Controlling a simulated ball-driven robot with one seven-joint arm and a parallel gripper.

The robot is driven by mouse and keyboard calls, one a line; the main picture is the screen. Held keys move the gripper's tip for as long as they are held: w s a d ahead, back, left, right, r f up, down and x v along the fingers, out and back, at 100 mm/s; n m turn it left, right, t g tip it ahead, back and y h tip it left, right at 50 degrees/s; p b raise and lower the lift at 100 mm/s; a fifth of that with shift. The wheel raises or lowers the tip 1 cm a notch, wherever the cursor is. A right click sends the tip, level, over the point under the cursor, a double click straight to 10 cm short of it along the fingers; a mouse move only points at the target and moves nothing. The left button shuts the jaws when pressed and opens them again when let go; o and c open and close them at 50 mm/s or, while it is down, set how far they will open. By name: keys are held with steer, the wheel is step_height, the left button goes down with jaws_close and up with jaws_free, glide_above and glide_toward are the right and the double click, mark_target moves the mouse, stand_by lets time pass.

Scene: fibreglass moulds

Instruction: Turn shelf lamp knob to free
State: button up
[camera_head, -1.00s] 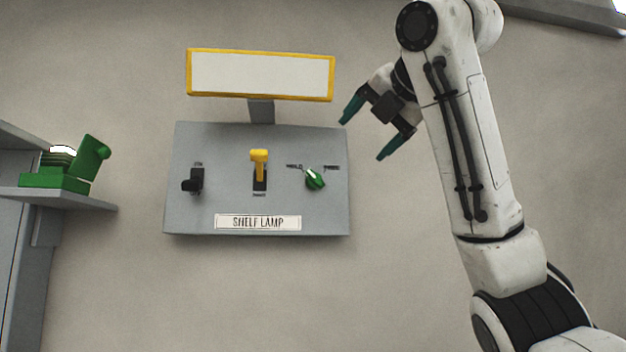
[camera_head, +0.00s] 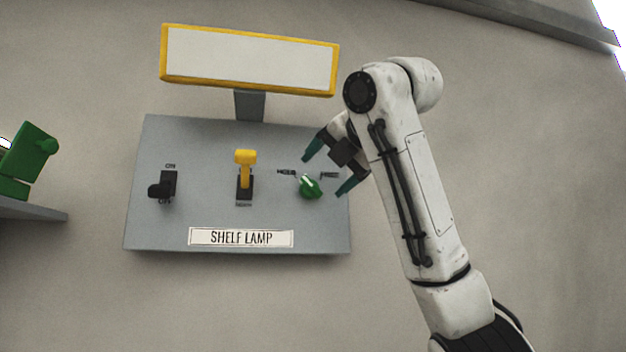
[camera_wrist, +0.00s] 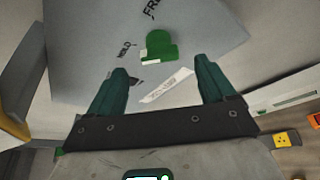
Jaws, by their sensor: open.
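The shelf lamp panel (camera_head: 200,215) is a grey plate on the wall with a "SHELF LAMP" label (camera_head: 241,237). The knob's white mark points to the upper left, toward HOLD. In the wrist view the green knob (camera_wrist: 159,46) lies ahead of and between the fingertips. My gripper (camera_head: 327,168) is open and empty, close to the knob at its upper right in the head view. It also shows in the wrist view (camera_wrist: 162,72), and I see no contact with the knob.
A yellow-handled lever (camera_head: 245,168) is at the panel's middle and a black switch (camera_head: 163,186) at its left. A yellow-framed white sign (camera_head: 248,60) stands above. A green object (camera_head: 30,155) is on a shelf at the left.

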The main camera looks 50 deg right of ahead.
mark_target(314, 184)
steer(key=p+x, duration=0.1)
steer(key=x, duration=0.5)
steer(key=shift+p, duration=0.35)
steer(key=c, duration=1.1)
